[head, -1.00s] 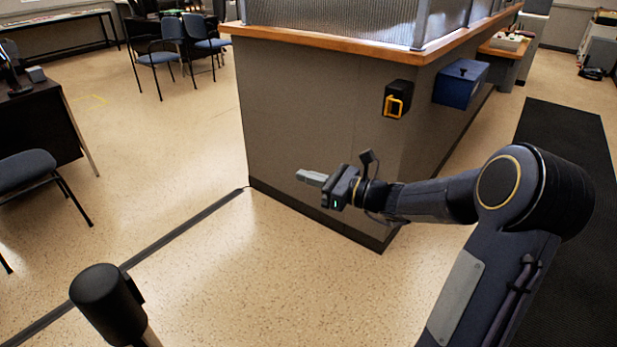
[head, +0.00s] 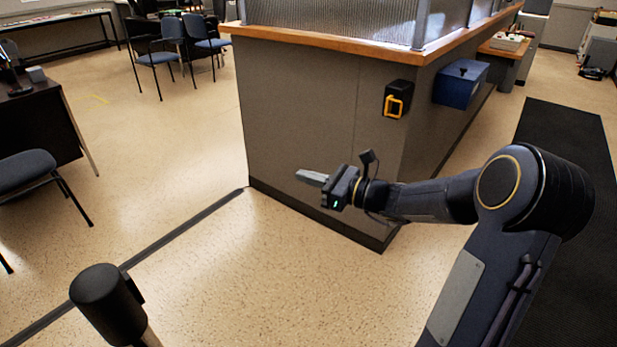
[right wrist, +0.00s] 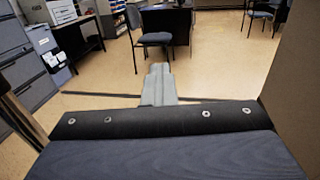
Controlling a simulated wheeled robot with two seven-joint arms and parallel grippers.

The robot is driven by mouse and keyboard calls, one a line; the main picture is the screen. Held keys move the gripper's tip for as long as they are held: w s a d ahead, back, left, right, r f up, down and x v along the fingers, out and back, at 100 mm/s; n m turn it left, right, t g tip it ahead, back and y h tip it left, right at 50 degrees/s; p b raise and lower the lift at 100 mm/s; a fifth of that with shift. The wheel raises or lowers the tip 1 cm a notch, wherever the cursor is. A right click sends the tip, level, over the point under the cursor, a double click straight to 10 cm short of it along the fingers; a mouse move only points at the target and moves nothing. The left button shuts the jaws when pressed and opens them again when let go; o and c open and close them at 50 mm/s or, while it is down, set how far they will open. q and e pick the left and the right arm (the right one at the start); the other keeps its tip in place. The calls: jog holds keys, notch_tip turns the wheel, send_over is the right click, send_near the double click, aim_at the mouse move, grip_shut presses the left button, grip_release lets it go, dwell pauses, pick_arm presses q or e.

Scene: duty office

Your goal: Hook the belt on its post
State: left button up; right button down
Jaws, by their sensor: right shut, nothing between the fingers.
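A black wall unit (head: 398,92) is fixed to the grey counter wall below the wooden ledge. A yellow-orange belt end (head: 395,106) shows on its front, and no belt is seen drawn out from it. A post with a black cylindrical head (head: 105,303) stands at the lower left, its foot out of frame. My right gripper (head: 311,177) is shut and empty in front of the counter wall, left of and lower than the belt end and apart from it. Its closed fingers also show in the right wrist view (right wrist: 158,84). My left gripper is not in view.
The grey counter (head: 305,125) carries a blue box (head: 461,84) on its right side. A dark strip (head: 185,240) crosses the floor between counter and post. A blue chair (head: 27,170) and dark desk (head: 40,125) are at left. The floor between post and counter is clear.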

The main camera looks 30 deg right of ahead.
jog(key=c, duration=2.2)
grip_release()
jog(key=c, duration=1.6)
grip_release()
jog(key=shift+c, duration=0.2)
jog(key=v, duration=0.7)
jog(key=shift+s+d, duration=0.2)
jog(key=shift+s, duration=0.15)
